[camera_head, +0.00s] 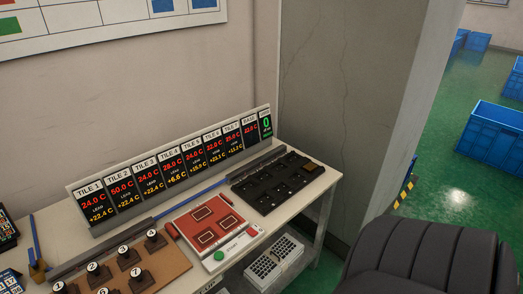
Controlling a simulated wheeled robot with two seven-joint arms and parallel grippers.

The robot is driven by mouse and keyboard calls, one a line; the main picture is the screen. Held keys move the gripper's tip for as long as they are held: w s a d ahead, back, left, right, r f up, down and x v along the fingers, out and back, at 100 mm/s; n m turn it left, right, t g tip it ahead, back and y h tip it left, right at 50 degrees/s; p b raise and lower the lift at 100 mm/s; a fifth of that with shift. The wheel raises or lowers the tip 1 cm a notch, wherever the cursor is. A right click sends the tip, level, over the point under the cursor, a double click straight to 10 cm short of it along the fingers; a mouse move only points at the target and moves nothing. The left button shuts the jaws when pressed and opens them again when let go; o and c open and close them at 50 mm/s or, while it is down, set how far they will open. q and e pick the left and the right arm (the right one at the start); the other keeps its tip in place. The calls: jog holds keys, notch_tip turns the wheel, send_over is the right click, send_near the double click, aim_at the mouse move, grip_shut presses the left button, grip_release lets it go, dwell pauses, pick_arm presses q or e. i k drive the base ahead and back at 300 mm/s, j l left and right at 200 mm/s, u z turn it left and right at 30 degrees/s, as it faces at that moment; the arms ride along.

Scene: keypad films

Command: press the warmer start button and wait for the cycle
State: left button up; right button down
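The warmer (183,222) appears to be the white unit with a red top carrying several dark red squares, flat on the table. A round green button (219,256), which looks like the start button, sits on its front edge. A small label beside it is too small to read. Nothing touches the button. A display row (170,170) stands behind, with panels marked TILE 1 onward showing red temperatures and yellow values; TILE 1 reads 24.0 C and TILE 2 50.0 C. The rightmost panel shows a green 0. Neither of my grippers is in view.
A brown board (170,265) with numbered black knobs lies left of the warmer. A black tray (277,198) with dark pieces lies right. A black padded chair (430,255) stands at the lower right. A white slotted box (275,260) sits below the table. Blue crates (490,130) stand beyond.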

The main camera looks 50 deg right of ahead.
aim_at(218, 256)
jog(key=z, duration=1.2)
